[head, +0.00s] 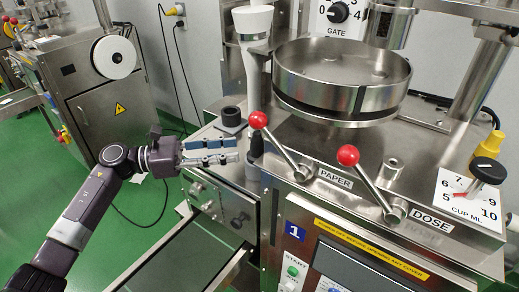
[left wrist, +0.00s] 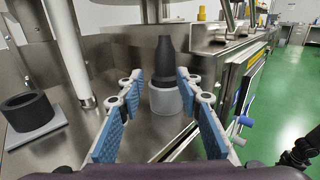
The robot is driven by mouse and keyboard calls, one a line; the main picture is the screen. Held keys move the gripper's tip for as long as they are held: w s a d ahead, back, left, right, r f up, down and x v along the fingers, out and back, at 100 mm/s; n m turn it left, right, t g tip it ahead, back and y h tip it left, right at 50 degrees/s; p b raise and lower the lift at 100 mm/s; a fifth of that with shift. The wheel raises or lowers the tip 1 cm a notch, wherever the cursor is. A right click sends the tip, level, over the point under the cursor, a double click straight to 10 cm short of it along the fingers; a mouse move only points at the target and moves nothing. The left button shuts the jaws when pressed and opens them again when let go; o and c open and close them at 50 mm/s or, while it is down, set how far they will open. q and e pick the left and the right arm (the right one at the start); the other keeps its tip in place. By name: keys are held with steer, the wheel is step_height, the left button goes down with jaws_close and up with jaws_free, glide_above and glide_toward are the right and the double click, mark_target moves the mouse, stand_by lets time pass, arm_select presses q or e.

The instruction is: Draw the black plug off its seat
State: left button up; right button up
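The black plug (left wrist: 165,58) stands upright in a pale grey round seat (left wrist: 165,98) on the steel top, ahead of my left gripper in the left wrist view. In the head view the plug (head: 256,146) shows as a small dark shape just right of the fingertips. My left gripper (head: 236,151) is open, with its blue-padded fingers level and pointing at the plug. In the left wrist view the open fingers (left wrist: 160,88) lie left and right of the line to the plug, with nothing held between them. My right gripper is out of view.
A black ring (head: 230,114) on a pale plate (left wrist: 38,133) sits behind the gripper. A white tube (head: 256,65) stands close by the plug. Red-knobbed levers (head: 258,120) and (head: 348,156) rise to the right. A steel bowl (head: 340,75) is above the machine.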

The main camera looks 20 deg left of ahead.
mark_target(248, 155)
arm_select(q)
steer(key=d+p, duration=0.1)
steer(key=d+r+p, duration=0.1)
steer(key=d, duration=0.1)
steer(key=shift+w+d+r, duration=0.1)
steer(key=shift+w+r, duration=0.05)
steer(key=shift+r, duration=0.05)
steer(key=shift+f+p+x, duration=0.2)
steer(key=shift+p+x, duration=0.25)
steer(key=shift+x, duration=0.7)
steer(key=shift+w+d+f, duration=0.1)
steer(key=shift+w+d, duration=0.1)
steer(key=shift+w, duration=0.05)
steer(key=c, duration=0.8)
jaws_close()
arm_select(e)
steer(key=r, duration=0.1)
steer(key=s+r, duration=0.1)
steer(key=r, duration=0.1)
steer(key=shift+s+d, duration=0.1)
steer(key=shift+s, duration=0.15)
